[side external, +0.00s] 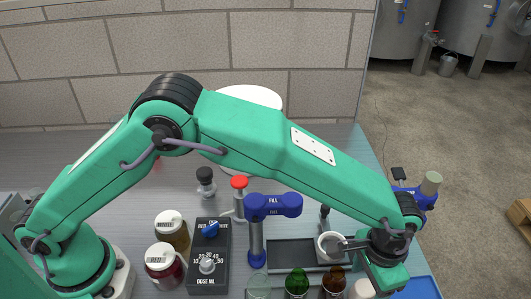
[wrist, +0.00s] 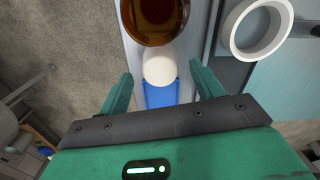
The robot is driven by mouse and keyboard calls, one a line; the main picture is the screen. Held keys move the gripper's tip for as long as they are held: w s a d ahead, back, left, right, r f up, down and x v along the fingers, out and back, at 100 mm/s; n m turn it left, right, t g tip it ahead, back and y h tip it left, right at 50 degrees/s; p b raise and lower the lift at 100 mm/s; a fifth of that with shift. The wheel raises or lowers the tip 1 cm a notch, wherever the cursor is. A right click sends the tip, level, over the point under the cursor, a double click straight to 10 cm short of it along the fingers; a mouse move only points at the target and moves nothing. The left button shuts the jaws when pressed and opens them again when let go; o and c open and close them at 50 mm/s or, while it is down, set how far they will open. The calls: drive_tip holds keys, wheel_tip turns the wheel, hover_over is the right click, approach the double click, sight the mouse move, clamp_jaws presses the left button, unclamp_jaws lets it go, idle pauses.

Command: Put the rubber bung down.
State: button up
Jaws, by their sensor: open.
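A pale, round-topped piece, which I take to be the rubber bung (wrist: 160,66), sits in the wrist view between and a little ahead of my gripper's (wrist: 162,84) two fingers. The fingers are spread, with a clear gap on each side of it. A pale piece also shows at the bottom edge of the side view (side external: 362,288), below my wrist. A blue surface (wrist: 160,95) shows just behind the bung in the wrist view. I cannot tell whether the bung rests on it. My fingertips are hidden in the side view.
A brown bottle (side external: 334,284) stands close beside the bung, and a green bottle (side external: 297,284) is left of it. A white ring-shaped cup (side external: 330,245) sits on a dark tray (side external: 290,256). A blue filling head (side external: 272,206), dosing box (side external: 209,255) and lidded jars (side external: 164,265) stand further left.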

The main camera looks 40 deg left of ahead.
sight(365, 286)
wheel_tip(365, 286, up, 10)
idle(0.5)
drive_tip(key=shift+f, duration=0.1)
drive_tip(key=a+r+n+t, duration=0.1)
drive_tip(key=a+r, duration=0.3)
drive_tip(key=a, duration=0.4)
drive_tip(key=a+r+n+t+h, duration=0.1)
drive_tip(key=a+r, duration=0.3)
drive_tip(key=a, duration=0.4)
drive_tip(key=a+r+n, duration=0.1)
drive_tip(key=a+r, duration=0.4)
drive_tip(key=a, duration=0.2)
drive_tip(key=s+a+f+n+t, duration=0.1)
drive_tip(key=s+a+n, duration=0.1)
drive_tip(key=s+a, duration=0.5)
drive_tip(key=s+a+f+n+t+y, duration=0.1)
drive_tip(key=s+a+t, duration=0.1)
drive_tip(key=s+a, duration=0.6)
drive_tip(key=a, duration=0.4)
drive_tip(key=shift+a+n+t, duration=0.15)
drive_tip(key=shift+n+t, duration=0.15)
drive_tip(key=shift+n, duration=0.1)
